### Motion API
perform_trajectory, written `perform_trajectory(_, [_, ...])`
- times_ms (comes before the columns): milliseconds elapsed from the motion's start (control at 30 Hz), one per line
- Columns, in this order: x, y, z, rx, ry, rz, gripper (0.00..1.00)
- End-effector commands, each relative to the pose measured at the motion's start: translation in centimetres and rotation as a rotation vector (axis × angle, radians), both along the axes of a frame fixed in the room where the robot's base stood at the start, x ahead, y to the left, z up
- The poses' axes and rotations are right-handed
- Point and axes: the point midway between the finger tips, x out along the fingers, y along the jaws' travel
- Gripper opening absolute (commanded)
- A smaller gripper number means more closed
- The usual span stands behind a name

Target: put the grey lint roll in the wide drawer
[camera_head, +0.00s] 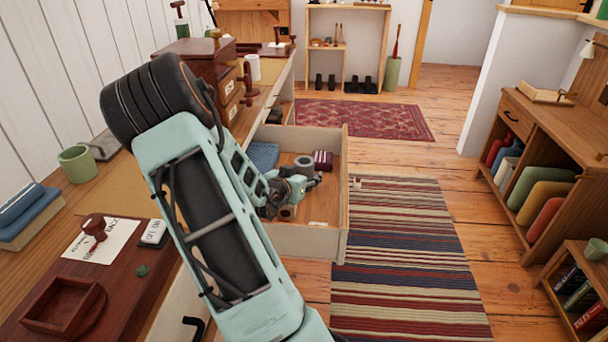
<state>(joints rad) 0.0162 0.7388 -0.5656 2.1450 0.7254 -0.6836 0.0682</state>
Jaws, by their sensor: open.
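The wide drawer (342,205) is pulled out from the long wooden desk and stands open. A grey, round, roll-like thing (304,161), which looks like the grey lint roll, is in the drawer, just beyond my gripper. My gripper (316,181) is over or inside the drawer, open, its fingers pointing right. I cannot tell whether it touches the roll. My forearm hides the near left part of the drawer.
The drawer also holds a folded blue cloth (264,155) and a maroon striped thing (323,160). The desk carries a wooden tray (62,306), a stamp (95,228) and a green cup (77,164). Clear floor and a striped rug (405,260) lie right.

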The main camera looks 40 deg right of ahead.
Motion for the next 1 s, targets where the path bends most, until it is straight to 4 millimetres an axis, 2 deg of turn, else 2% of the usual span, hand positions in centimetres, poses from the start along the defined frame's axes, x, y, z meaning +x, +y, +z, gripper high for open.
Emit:
perform_trajectory(67, [-0.1,0.3,0.5,0.001,0.0,0.001,0.53])
perform_trajectory(333, [-1.8,4.3,2.4,0.001,0.001,0.004,0.53])
perform_trajectory(500, [-2.5,6.0,3.0,0.0,0.0,0.001,0.53])
perform_trajectory(1000, [-2.8,6.4,3.1,0.0,0.0,0.0,0.53])
